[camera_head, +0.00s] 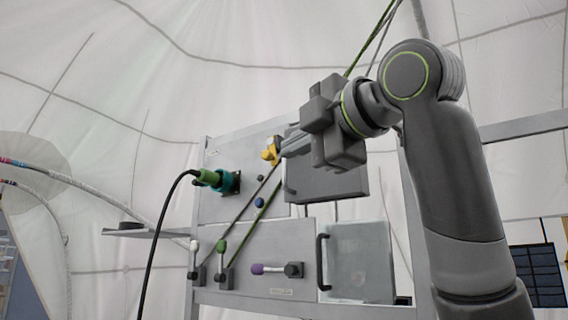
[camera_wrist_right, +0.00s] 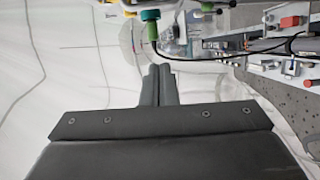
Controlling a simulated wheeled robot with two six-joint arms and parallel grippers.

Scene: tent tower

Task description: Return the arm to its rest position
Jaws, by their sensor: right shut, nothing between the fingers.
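My right arm (camera_head: 455,180) comes up from the lower right of the head view and bends left at its elbow. My right gripper (camera_head: 287,148) points left in front of the panel's upper part, near a yellow fitting (camera_head: 270,151). In the right wrist view the two fingers of the right gripper (camera_wrist_right: 158,84) lie together, shut, with nothing between them. I cannot tell from the head view how far the fingertips are from the panel. My left gripper is not in view.
The grey panel (camera_head: 270,236) carries a green and teal plug (camera_head: 218,180) with a black cable (camera_head: 155,245), white, green and purple-tipped levers, and a dark-handled door (camera_head: 355,262). A small shelf (camera_head: 135,233) juts out left. White tent fabric surrounds everything.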

